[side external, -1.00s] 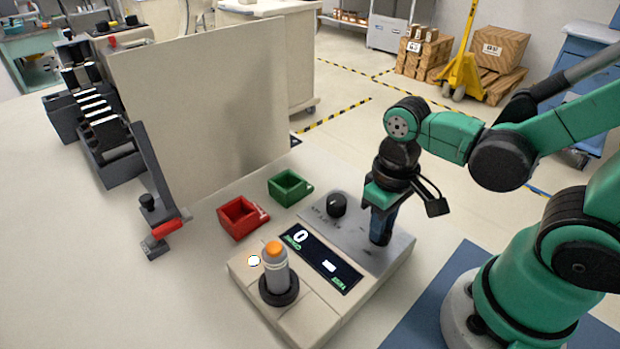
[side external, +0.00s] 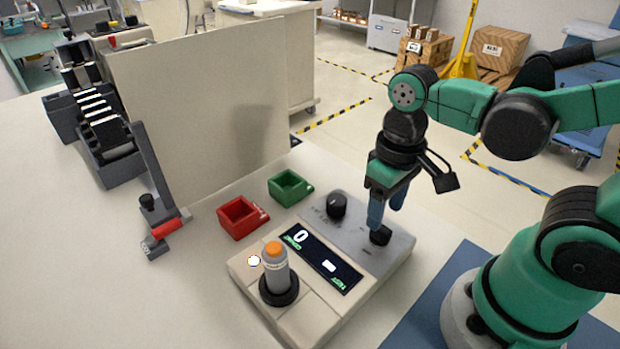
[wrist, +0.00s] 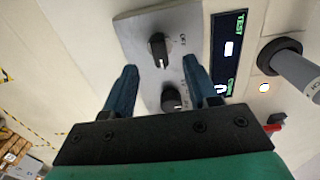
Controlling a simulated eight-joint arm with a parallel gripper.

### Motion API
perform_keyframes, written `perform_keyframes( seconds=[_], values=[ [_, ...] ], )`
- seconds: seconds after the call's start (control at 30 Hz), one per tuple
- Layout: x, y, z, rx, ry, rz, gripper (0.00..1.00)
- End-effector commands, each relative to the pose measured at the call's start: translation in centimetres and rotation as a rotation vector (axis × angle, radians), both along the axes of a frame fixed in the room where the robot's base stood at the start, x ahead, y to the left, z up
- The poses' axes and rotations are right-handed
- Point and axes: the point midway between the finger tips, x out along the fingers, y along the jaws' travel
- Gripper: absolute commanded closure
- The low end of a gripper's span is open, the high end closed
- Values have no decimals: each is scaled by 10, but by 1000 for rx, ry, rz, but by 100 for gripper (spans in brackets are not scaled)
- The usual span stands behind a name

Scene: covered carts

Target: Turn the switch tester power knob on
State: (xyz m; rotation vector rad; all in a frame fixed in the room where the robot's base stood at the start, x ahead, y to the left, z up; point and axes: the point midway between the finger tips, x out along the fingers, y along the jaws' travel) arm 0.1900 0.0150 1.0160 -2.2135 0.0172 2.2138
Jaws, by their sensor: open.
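The switch tester (side external: 345,315) is a beige box with a grey panel, a dark display (side external: 320,259) reading 0, and two black knobs. The right knob (side external: 380,236) stands just below my gripper (side external: 386,217). In the wrist view this knob (wrist: 158,48) has a label beside it that seems to read OFF, and its white pointer line points toward my gripper. The other knob (side external: 337,206) is farther left, with small markings around it; it also shows in the wrist view (wrist: 172,98). My gripper is open and empty, its blue fingers apart above the panel.
An orange-topped grey cylinder (side external: 276,267) stands in a black ring on the tester. A red bin (side external: 241,219) and a green bin (side external: 289,188) sit behind it. A beige upright panel (side external: 205,105) and a dark rack with a red-handled lever (side external: 166,229) are at left.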

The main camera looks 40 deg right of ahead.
Motion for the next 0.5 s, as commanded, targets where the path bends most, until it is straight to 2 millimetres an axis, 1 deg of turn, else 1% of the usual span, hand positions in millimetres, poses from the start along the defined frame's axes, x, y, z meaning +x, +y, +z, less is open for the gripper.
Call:
perform_keyframes(
  seconds=[0.1,0.2,0.5],
  values=[
    [0,0,11,0,0,0,47],
    [0,0,17,0,0,0,47],
    [-1,0,21,0,0,0,47]
  ],
)
